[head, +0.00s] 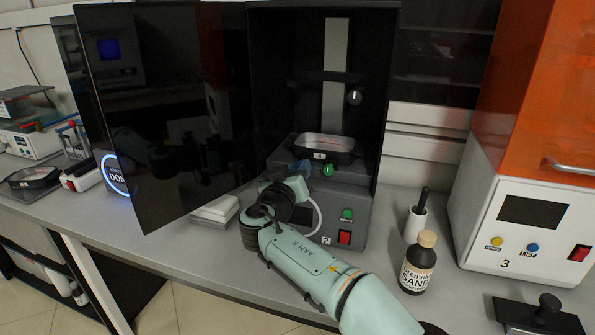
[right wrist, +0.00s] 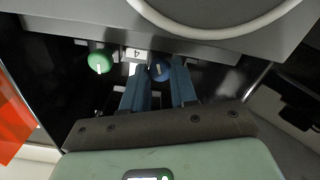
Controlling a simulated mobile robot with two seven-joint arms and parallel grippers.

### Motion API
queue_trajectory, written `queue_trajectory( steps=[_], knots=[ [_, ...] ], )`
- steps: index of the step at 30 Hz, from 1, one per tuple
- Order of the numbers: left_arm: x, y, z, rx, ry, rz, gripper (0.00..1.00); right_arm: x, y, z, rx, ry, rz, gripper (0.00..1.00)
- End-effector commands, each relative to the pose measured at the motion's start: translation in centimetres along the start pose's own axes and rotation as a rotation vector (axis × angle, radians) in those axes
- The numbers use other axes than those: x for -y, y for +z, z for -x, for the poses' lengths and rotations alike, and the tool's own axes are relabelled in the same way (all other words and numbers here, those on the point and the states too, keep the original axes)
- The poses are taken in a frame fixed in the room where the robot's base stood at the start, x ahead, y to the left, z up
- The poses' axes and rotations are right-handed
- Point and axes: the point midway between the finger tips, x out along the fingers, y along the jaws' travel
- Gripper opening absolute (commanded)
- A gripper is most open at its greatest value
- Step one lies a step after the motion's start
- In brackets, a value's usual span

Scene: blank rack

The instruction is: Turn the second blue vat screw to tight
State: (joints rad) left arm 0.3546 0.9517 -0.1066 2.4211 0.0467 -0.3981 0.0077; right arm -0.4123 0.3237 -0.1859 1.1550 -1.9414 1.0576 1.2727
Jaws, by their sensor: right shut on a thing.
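The blue vat screw (right wrist: 161,70) shows in the right wrist view between the two blue fingers of my right gripper (right wrist: 160,66), which is shut on it. A pale line marks its top. In the head view my right gripper (head: 301,168) reaches into the open printer at the front left of the vat (head: 325,156), and the blue screw cannot be made out there. A green screw (head: 328,170) sits right of the gripper; it also shows in the right wrist view (right wrist: 100,62), left of a white label (right wrist: 135,54). My left gripper is not in view.
The dark printer door (head: 165,110) stands open on the left. A red switch (head: 344,237) and green button (head: 347,214) are on the printer's front. A brown bottle (head: 418,263) and white cup (head: 415,224) stand to the right, before an orange-hooded machine (head: 525,215).

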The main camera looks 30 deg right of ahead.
Motion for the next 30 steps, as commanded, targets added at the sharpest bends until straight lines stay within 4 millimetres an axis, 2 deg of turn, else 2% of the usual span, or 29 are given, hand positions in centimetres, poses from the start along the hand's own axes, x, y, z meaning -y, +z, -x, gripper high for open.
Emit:
queue_trajectory(
  steps=[12, 30],
  knots=[
    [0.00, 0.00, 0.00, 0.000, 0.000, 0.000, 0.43, 0.05, 0.11, 0.00, 0.002, 0.000, -0.251, 0.00],
    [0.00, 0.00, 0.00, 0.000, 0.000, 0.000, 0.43, 0.08, 0.13, 0.01, 0.003, 0.000, -0.312, 0.00]
  ],
)
